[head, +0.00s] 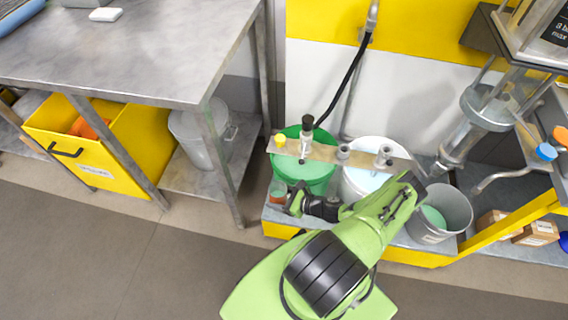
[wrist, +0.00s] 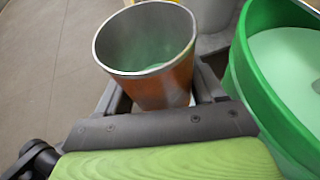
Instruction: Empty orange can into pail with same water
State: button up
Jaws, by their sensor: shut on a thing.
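My gripper (head: 290,202) is shut on the orange can (head: 278,189), at the left front of the green pail. In the wrist view the can (wrist: 165,88) stands nearly upright between the fingers, with a metal rim and a little pale green liquid low inside. The green pail (head: 318,186) is right beside it; in the wrist view the pail (wrist: 243,70) holds pale green liquid. The white pail (head: 352,190) holds pale bluish-white liquid. The grey metal pail (head: 453,208), right of my arm, shows green liquid inside.
A flat bar (head: 325,149) with fittings crosses above the green and white pails. A steel table (head: 150,60) stands at left, with a yellow bin (head: 140,135) and a grey bucket (head: 195,140) beneath. A clear-walled apparatus (head: 490,105) stands at right. The front floor is open.

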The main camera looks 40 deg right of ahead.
jog(key=shift+r, duration=0.1)
jog(key=shift+w+d+r+m+y, duration=0.25)
jog(key=shift+d+m+y, duration=0.15)
jog(key=shift+m, duration=0.3)
jog(key=shift+w+d+r+m+g+y+p, duration=0.15)
jog(key=shift+d+r+m+g+y+p, duration=0.2)
jog(key=shift+r, duration=0.45)
jog(key=shift+w+d+r+m+g+y+p, duration=0.1)
jog(key=shift+r+m+y+p, duration=0.3)
jog(key=shift+r, duration=0.45)
jog(key=shift+w+d+r+m+g+y+p, duration=0.2)
jog(key=shift+r+m, duration=0.25)
jog(key=shift+r, duration=0.35)
jog(key=shift+w+d+r+m+g+y+b, duration=0.1)
jog(key=shift+d+r+m+g+y+b, duration=0.1)
jog(key=shift+d+r+m+y+b, duration=0.25)
jog(key=shift+w+r+m+g+y+b, duration=0.15)
jog(key=shift+r+m+y, duration=0.2)
jog(key=shift+m, duration=0.3)
jog(key=shift+s, duration=0.1)
jog(key=shift+a+f+m+y+b, duration=0.1)
jog(key=shift+f+m+y+b, duration=0.25)
jog(key=shift+m+b, duration=0.4)
jog(key=shift+f+m+y+b, duration=0.1)
jog(key=shift+m+y+b, duration=0.4)
jog(key=shift+b, duration=0.35)
jog(key=shift+r+m+y+b, duration=0.3)
jog(key=shift+r+m, duration=0.25)
jog(key=shift+m, duration=0.1)
